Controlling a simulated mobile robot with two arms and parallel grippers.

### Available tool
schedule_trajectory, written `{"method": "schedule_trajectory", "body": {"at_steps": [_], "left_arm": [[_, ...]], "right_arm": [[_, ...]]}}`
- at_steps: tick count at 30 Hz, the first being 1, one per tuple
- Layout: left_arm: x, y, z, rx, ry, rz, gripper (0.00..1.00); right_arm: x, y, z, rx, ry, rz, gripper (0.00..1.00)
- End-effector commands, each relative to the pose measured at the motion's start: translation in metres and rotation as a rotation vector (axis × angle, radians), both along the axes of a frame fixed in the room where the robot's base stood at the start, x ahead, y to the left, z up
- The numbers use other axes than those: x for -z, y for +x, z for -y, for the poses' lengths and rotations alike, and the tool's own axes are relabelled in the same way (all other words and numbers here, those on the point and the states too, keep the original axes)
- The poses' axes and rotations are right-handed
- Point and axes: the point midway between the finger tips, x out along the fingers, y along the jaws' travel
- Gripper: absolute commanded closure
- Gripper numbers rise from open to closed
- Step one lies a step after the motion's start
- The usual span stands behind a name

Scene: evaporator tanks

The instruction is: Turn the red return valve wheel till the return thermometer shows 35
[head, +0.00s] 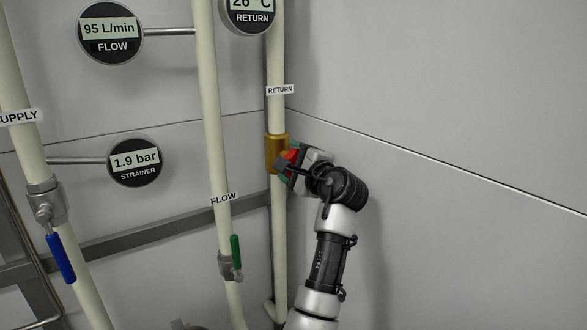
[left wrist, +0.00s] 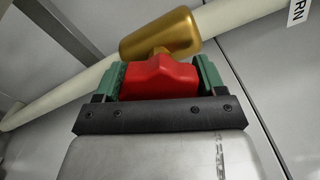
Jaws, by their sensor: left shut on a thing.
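The red return valve wheel (left wrist: 158,77) sits on a brass valve body (head: 275,153) on the cream return pipe (head: 277,115). My left gripper (head: 288,160) is shut on the red wheel, with one green-padded finger on each side of it in the left wrist view (left wrist: 158,80). In the head view the gripper hides most of the wheel. The return thermometer (head: 250,12) reads 26 °C at the top edge, its upper part cut off. My right gripper is not in view.
A flow gauge (head: 110,34) reads 95 L/min and a strainer gauge (head: 135,162) reads 1.9 bar. A blue lever (head: 61,258) is on the supply pipe and a green lever (head: 236,257) on the flow pipe. The wall at right is bare.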

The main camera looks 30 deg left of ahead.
Motion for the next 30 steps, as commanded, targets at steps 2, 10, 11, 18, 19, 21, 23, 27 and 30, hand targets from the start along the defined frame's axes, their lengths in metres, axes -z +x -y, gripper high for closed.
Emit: {"method": "schedule_trajectory", "body": {"at_steps": [2, 10, 11, 18, 19, 21, 23, 27, 30], "left_arm": [[0.002, 0.000, -0.001, 0.000, -0.027, 0.070, 0.54], [0.002, 0.000, -0.001, 0.001, -0.123, 0.308, 0.54], [0.002, 0.000, -0.001, 0.001, -0.134, 0.335, 0.54], [0.002, 0.000, 0.000, 0.002, -0.222, 0.546, 0.54], [0.002, 0.000, 0.000, 0.002, -0.232, 0.571, 0.54], [0.002, 0.000, 0.000, 0.002, -0.257, 0.631, 0.54], [0.002, 0.000, 0.000, 0.002, -0.278, 0.682, 0.54], [0.001, 0.000, 0.000, 0.003, -0.323, 0.790, 0.54], [0.001, 0.000, 0.000, 0.003, -0.351, 0.857, 0.54]], "right_arm": [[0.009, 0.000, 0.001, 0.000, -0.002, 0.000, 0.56], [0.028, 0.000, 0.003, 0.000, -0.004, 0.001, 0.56], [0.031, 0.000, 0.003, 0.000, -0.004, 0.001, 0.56], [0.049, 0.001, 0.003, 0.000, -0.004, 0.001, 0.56], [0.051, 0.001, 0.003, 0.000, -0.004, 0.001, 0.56], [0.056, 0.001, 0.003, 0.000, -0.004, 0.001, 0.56], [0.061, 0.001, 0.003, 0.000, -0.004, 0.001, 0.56], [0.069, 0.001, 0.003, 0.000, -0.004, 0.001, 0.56], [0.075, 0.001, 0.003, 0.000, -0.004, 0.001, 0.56]]}}
